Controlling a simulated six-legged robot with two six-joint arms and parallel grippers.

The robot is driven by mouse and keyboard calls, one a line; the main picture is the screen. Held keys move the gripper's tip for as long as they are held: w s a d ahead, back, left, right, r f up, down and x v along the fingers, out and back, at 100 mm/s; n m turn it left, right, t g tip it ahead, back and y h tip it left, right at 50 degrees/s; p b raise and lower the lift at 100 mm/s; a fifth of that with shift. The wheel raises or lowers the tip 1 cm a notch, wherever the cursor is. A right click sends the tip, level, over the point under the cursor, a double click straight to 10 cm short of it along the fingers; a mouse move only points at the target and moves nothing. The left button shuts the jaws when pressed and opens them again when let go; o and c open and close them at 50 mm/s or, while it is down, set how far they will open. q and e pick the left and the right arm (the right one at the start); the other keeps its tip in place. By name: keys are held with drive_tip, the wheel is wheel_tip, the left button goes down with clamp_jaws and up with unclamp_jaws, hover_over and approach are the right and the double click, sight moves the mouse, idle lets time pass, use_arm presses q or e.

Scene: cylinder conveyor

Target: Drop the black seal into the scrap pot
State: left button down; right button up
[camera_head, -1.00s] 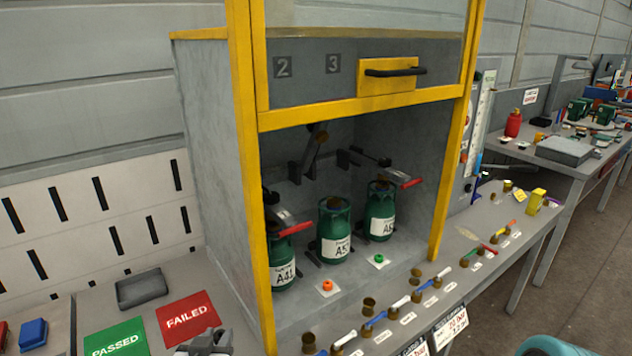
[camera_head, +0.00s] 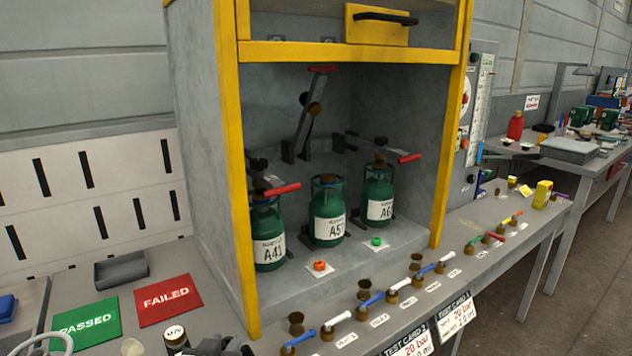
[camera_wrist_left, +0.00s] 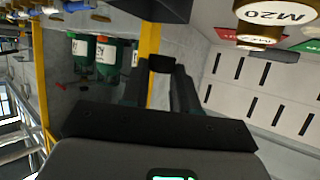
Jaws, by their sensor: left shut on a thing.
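My left gripper (camera_head: 205,347) is at the bottom edge of the head view, right of a brass fitting marked M20 and in front of the red card; its tips are mostly cut off there. In the left wrist view its two dark fingers (camera_wrist_left: 160,80) are shut on a small black piece (camera_wrist_left: 160,63), likely the black seal, whose outline is hard to separate from the fingers. The M20 fitting (camera_wrist_left: 275,14) shows at top right of that view. I cannot identify the scrap pot for sure. My right gripper is not in view.
A yellow-framed cabinet (camera_head: 228,165) holds green cylinders (camera_head: 327,195). A grey tray (camera_head: 121,269) sits behind the green PASSED card (camera_head: 88,320) and red FAILED card (camera_head: 168,300). Brass fittings and coloured spanners (camera_head: 370,299) line the bench front.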

use_arm(q)
wheel_tip(320, 180, down, 4)
drive_tip(key=b, duration=0.2)
drive_tip(key=shift+b, duration=0.35)
drive_tip(key=shift+r, duration=0.1)
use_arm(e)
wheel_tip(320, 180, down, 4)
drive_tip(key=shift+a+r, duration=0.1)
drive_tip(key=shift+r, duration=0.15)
use_arm(q)
drive_tip(key=c, duration=0.8)
unclamp_jaws()
drive_tip(key=shift+b+v, duration=1.75)
drive_tip(key=shift+v, duration=6.5)
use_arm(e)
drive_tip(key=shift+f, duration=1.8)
